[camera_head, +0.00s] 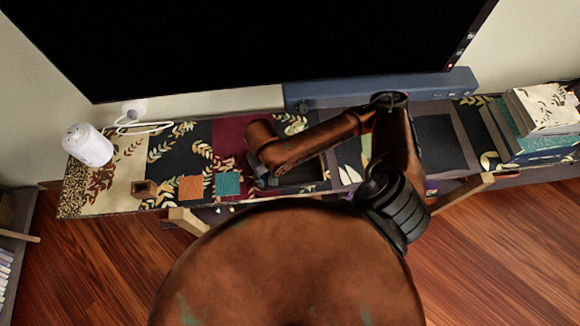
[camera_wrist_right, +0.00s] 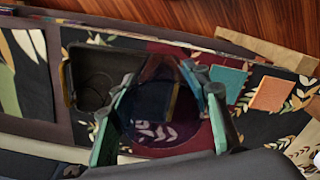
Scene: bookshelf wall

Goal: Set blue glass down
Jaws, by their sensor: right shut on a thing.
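The blue glass (camera_wrist_right: 163,112) is dark blue and see-through. In the right wrist view it sits between the fingers of my right gripper (camera_wrist_right: 160,100), which is shut on it. In the head view my right gripper (camera_head: 262,181) is low over the patterned console top (camera_head: 165,158), just left of a dark open tray (camera_head: 302,176). The glass is hidden there by my arm and gripper. The pictures do not clearly show whether its base touches the surface. My left gripper is not in view.
Orange (camera_head: 190,188) and teal (camera_head: 228,184) coasters and a small wooden box (camera_head: 145,188) lie left of the gripper. A white cylinder (camera_head: 87,145) stands at the far left, stacked books (camera_head: 540,110) at the right. A blue soundbar (camera_head: 380,88) and large dark screen (camera_head: 250,40) are behind.

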